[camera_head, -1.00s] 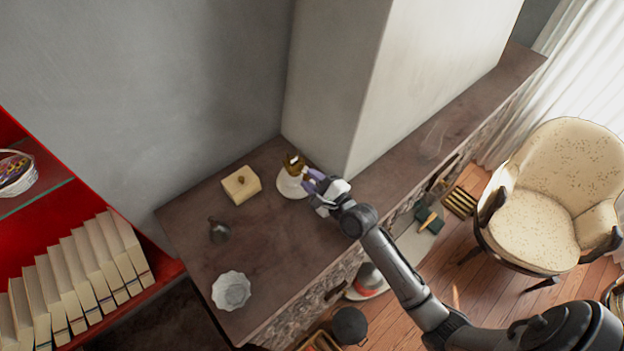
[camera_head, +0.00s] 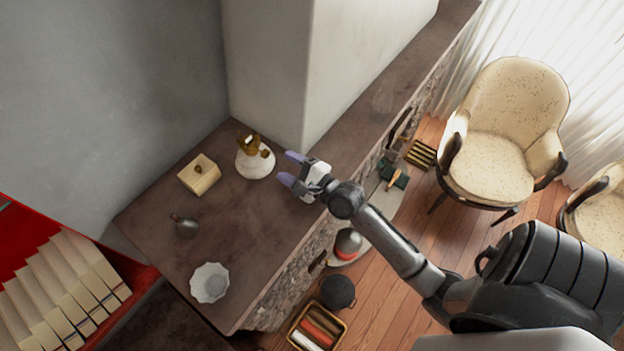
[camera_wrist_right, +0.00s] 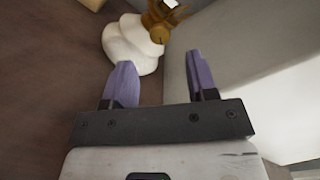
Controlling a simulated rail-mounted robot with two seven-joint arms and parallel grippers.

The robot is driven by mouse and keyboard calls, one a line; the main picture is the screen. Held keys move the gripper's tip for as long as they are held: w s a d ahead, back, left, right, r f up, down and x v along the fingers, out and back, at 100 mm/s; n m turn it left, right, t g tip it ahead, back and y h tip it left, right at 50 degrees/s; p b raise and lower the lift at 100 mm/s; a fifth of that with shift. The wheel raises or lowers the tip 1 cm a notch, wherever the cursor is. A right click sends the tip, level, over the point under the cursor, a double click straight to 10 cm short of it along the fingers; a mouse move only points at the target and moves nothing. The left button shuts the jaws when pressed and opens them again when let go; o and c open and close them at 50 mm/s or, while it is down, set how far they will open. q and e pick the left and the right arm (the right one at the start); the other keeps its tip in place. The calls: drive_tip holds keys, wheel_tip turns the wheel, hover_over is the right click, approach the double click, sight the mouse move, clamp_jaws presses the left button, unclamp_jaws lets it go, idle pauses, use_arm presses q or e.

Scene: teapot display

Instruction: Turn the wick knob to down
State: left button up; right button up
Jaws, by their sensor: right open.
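An oil lamp with a white rounded base (camera_head: 256,166) and a brass-coloured burner (camera_head: 250,145) on top stands upright on the dark mantel shelf, near the wall corner. A small round brass knob (camera_wrist_right: 158,36) shows on the burner's side in the right wrist view, with the white base (camera_wrist_right: 130,42) below and left of it. My right gripper (camera_head: 285,168) is open and empty, its purple fingers pointing at the lamp from the right. A gap lies between the fingertips and the lamp. In the wrist view the lamp is ahead of the fingers (camera_wrist_right: 162,75). My left gripper is not in view.
A cream box (camera_head: 199,176), a small dark pot (camera_head: 186,227) and a white fluted dish (camera_head: 210,283) stand on the shelf (camera_head: 150,215) left of the lamp. A pale wall column (camera_head: 270,70) rises close behind the lamp and gripper. Armchairs (camera_head: 505,140) stand at the right.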

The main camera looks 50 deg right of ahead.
drive_tip(key=s, duration=0.2)
drive_tip(key=s+b, duration=0.1)
drive_tip(key=s, duration=0.4)
drive_tip(key=shift+s+d, duration=0.15)
drive_tip(key=shift+d, duration=0.2)
drive_tip(key=shift+s, duration=0.25)
drive_tip(key=shift+w+r, duration=0.1)
